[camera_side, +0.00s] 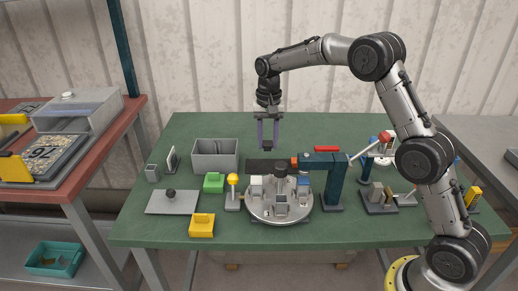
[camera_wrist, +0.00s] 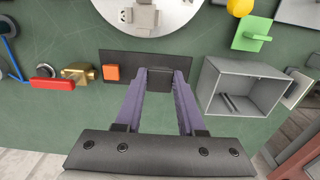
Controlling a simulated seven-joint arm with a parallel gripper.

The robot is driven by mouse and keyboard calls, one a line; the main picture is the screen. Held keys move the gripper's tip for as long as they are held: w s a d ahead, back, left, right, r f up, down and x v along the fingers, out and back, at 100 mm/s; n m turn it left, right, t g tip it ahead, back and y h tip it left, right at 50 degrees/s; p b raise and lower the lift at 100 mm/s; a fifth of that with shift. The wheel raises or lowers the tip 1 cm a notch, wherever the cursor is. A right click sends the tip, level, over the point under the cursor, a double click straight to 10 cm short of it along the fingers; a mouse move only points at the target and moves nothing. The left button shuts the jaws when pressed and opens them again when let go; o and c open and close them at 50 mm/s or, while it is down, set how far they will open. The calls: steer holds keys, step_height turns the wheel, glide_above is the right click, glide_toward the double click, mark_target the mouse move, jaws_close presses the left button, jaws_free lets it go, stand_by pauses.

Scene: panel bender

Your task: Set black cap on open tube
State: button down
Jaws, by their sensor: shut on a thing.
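My gripper (camera_side: 268,147) is above the back middle of the green table, pointing down. Its two purple fingers are shut on a small dark block-like piece, likely the black cap (camera_wrist: 160,78), which sits between the fingertips. In the wrist view, the gripper (camera_wrist: 158,76) and the held piece appear over the right part of a dark flat strip (camera_wrist: 130,60). I cannot make out the open tube for certain. A round turntable (camera_side: 263,214) in front of the strip carries several grey fixtures, and any tube among them is too small to tell.
A teal press (camera_side: 326,180) stands right of the turntable. An open grey bin (camera_side: 215,158) is left of my gripper. An orange block (camera_wrist: 111,72) lies on the strip, with a red bar (camera_side: 327,149) nearby.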

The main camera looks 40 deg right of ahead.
steer(key=s+a+r, duration=0.1)
steer(key=s+r, duration=0.8)
steer(key=r, duration=0.2)
steer(key=s+a, duration=0.7)
steer(key=a, duration=0.3)
steer(key=shift+w+a+f, duration=0.1)
steer(key=shift+f, duration=2.95)
steer(key=shift+w+f, duration=0.1)
steer(key=shift+f, duration=2.95)
steer(key=shift+f, duration=0.5)
steer(key=shift+c, duration=0.6)
jaws_free()
steer(key=shift+r, duration=0.1)
